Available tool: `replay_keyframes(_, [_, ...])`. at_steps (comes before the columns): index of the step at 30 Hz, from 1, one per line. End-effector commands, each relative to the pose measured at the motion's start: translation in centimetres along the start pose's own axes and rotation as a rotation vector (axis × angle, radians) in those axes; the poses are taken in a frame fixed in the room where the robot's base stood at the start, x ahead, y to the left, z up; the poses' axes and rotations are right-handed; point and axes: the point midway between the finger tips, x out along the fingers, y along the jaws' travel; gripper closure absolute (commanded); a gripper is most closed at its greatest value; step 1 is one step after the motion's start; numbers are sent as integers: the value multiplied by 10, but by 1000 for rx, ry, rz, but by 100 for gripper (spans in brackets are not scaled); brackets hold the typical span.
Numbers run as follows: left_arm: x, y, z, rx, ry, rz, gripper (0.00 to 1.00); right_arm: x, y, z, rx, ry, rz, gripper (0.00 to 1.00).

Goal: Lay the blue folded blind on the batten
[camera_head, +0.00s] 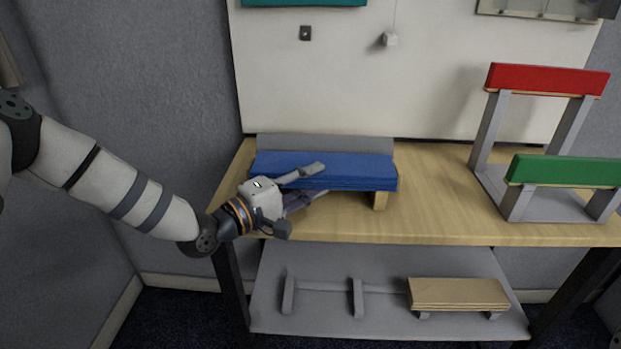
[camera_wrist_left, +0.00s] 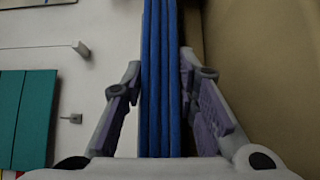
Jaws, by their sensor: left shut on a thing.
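The blue folded blind (camera_head: 355,168) is a flat layered slab, lying level above the left part of the wooden table top. My left gripper (camera_head: 308,184) is shut on its near edge, one finger above and one below. In the left wrist view the blind's stacked layers (camera_wrist_left: 161,80) run between the two fingers (camera_wrist_left: 162,105). My right gripper is not in view.
A grey upright panel (camera_head: 325,142) stands just behind the blind. A grey stand with red (camera_head: 548,79) and green (camera_head: 565,171) folded slabs is at the right. A lower shelf (camera_head: 320,265) holds a tan slab (camera_head: 458,293). The table's middle (camera_head: 435,200) is clear.

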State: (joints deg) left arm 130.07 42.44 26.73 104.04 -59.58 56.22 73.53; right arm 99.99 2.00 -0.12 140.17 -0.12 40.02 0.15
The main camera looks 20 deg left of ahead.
Motion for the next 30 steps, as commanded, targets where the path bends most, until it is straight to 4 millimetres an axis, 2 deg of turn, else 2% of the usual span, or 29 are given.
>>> replay_keyframes(3, [0,-2,0,0,0,1,100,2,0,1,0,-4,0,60])
replay_keyframes(4, [0,-2,0,0,0,2,68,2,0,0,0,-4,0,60])
replay_keyframes(6, [0,-1,0,1,0,2,53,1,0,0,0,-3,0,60])
replay_keyframes(7, [0,-1,0,1,0,2,50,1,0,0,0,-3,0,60])
replay_keyframes(17, [-4,-3,-1,0,2,-2,50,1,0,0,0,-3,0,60])
replay_keyframes(20, [-23,-2,-2,-3,3,-1,50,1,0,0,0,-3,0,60])
replay_keyframes(27, [-87,-1,-2,-2,5,3,50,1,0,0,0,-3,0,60])
replay_keyframes(30, [-106,-1,-2,0,4,2,50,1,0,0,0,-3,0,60])
